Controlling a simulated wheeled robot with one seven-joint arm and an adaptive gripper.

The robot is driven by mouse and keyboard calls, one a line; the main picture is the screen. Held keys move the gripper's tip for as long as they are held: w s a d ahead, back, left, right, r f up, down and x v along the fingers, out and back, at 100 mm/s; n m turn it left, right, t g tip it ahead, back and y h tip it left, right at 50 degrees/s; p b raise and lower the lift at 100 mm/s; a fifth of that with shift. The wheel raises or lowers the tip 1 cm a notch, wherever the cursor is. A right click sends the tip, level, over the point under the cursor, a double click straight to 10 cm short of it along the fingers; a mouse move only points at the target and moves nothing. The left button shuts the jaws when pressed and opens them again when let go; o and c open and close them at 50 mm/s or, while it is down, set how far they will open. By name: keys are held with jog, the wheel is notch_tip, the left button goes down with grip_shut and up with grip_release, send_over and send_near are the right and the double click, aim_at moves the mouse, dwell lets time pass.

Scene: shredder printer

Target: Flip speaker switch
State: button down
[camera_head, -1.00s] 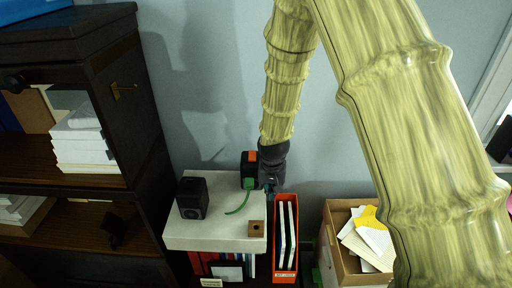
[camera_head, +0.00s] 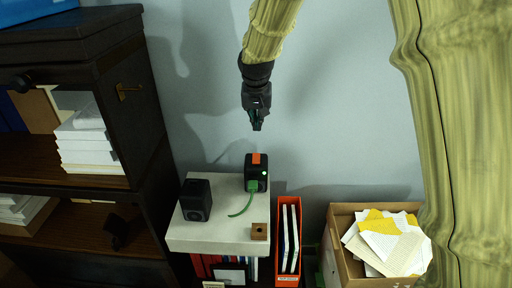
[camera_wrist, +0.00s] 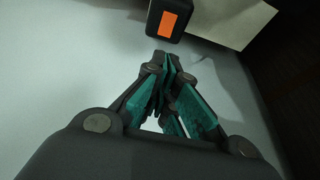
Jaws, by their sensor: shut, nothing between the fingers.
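Two black speakers stand on a white shelf top (camera_head: 218,239). The left speaker (camera_head: 195,200) is plain black. The right speaker (camera_head: 256,181) has an orange patch (camera_head: 257,158) on top, a lit green light (camera_head: 264,173) on its front and a green cable (camera_head: 241,206) at its lower left. My gripper (camera_head: 257,127) is shut and empty, in the air above the right speaker and apart from it. In the wrist view the shut fingers (camera_wrist: 168,62) point toward the speaker (camera_wrist: 168,18) with its orange patch (camera_wrist: 168,22).
A small brown block (camera_head: 259,231) sits on the shelf's front right. An orange file holder (camera_head: 287,240) and a cardboard box (camera_head: 340,240) of papers stand to the right. A dark bookcase (camera_head: 150,150) stands at left. The wall is behind.

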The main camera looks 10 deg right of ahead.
jog(key=p, duration=0.3)
send_over(258, 154)
notch_tip(258, 154, down, 12)
jog(key=shift+s+a+r, duration=0.1)
jog(key=shift+r, duration=0.05)
jog(key=shift+f+p, duration=0.4)
jog(key=shift+f, duration=0.5)
